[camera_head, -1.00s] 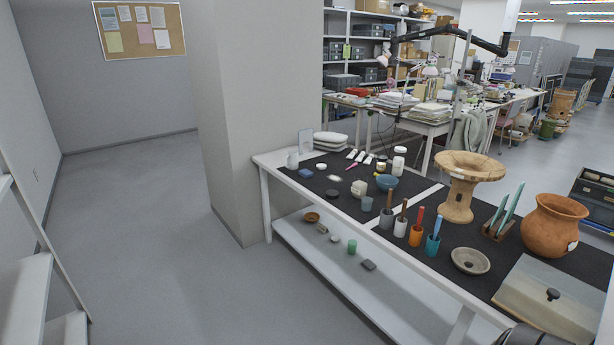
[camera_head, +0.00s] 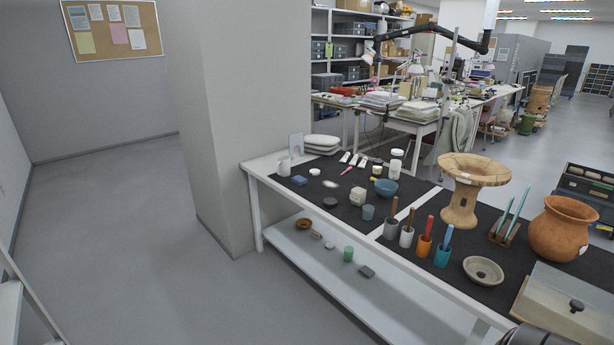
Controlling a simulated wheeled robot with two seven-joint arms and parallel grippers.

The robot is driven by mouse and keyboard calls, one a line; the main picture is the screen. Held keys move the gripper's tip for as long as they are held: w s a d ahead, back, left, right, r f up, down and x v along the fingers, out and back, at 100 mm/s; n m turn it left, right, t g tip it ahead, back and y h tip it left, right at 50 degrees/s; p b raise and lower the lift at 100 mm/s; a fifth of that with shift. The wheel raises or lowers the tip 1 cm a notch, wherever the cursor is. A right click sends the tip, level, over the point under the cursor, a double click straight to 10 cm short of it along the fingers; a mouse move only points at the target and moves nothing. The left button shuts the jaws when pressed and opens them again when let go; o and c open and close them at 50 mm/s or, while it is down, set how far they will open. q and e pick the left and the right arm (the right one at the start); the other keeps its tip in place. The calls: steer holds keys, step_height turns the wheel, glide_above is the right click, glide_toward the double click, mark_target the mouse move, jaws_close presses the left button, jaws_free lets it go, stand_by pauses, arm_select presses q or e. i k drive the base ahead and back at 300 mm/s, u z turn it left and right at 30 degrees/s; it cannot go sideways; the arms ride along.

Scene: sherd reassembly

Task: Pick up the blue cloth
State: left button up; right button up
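A small, flat blue item (camera_head: 299,181), which looks like the folded blue cloth, lies on the dark mat near the left end of the long white table (camera_head: 263,168). A white mug-like cup (camera_head: 284,166) stands just behind and left of it. A white round lid (camera_head: 315,172) lies to its right. Nothing touches the blue item that I can make out. Neither of my gripper's fingers shows in this view.
Right of the cloth stand a blue bowl (camera_head: 386,187), colored tool cups (camera_head: 424,246), a wooden stand (camera_head: 464,190) and a terracotta pot (camera_head: 560,228). A lower shelf (camera_head: 320,262) holds small items. A grey pillar (camera_head: 236,120) adjoins the table's left end. Floor at left (camera_head: 120,240) is open.

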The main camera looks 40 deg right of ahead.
mark_target(299, 180)
steer(key=z, duration=0.75)
steer(key=i, duration=1.95)
steer(key=z, duration=1.05)
